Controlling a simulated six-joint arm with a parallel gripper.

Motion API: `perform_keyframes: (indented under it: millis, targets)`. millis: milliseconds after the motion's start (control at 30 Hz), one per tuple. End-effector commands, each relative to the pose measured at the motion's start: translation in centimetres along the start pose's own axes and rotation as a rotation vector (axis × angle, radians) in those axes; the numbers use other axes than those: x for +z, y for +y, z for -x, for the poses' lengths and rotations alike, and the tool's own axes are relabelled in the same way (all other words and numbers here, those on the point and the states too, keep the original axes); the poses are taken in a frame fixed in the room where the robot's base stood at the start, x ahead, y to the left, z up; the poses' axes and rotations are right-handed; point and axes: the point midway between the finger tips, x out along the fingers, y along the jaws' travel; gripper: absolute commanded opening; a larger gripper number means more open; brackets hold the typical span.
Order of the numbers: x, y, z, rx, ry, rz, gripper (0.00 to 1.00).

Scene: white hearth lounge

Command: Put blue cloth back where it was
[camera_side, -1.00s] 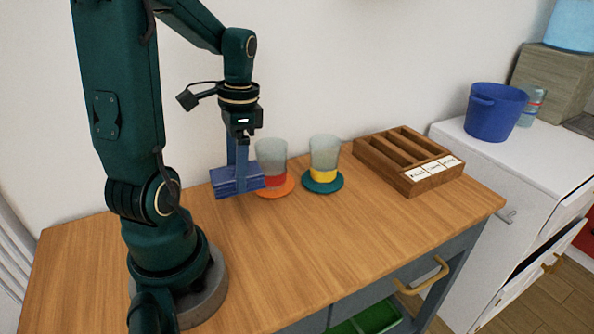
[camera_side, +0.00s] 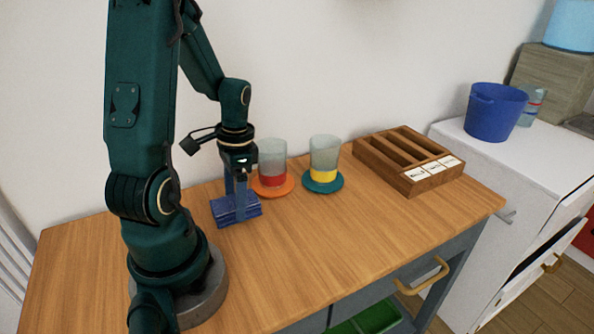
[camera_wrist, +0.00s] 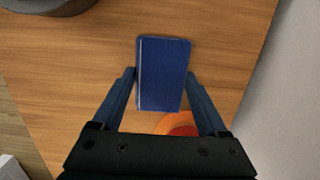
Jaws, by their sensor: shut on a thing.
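The blue cloth (camera_side: 236,209) is a folded dark blue stack, low at the tabletop left of the orange coaster. In the wrist view the cloth (camera_wrist: 163,72) lies between the two fingers. My gripper (camera_side: 238,204) points down and is shut on the cloth; it also shows in the wrist view (camera_wrist: 161,85). Whether the cloth's underside touches the table is hard to tell.
A glass with a red band (camera_side: 272,160) stands on an orange coaster (camera_side: 286,188), close to the cloth's right. A glass with a yellow band (camera_side: 324,156) stands on a teal coaster (camera_side: 338,184). A wooden compartment box (camera_side: 437,178) is farther right. The table's front (camera_side: 290,260) is clear.

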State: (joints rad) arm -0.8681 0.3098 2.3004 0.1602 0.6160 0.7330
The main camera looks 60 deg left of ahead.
Motion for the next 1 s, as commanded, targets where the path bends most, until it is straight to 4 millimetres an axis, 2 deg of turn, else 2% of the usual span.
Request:
perform_keyframes:
  millis: [267, 300, 333, 367, 700, 867, 1000]
  targets:
    - [0.0, 0.0, -0.3, 0.001, -0.002, -0.001, 0.24]
    - [0.0, 0.0, -0.3, 0.000, -0.001, -0.001, 0.84]
    - [0.0, 0.0, -0.3, 0.000, -0.001, 0.000, 0.95]
    - [0.0, 0.0, -0.2, 0.000, 0.000, 0.000, 1.00]
    - [0.0, -0.1, 0.3, -0.003, 0.002, 0.001, 1.00]
    - [-0.1, -0.2, 2.4, -0.008, 0.005, 0.001, 1.00]
    - [-0.1, -0.2, 5.0, -0.008, 0.006, 0.000, 1.00]
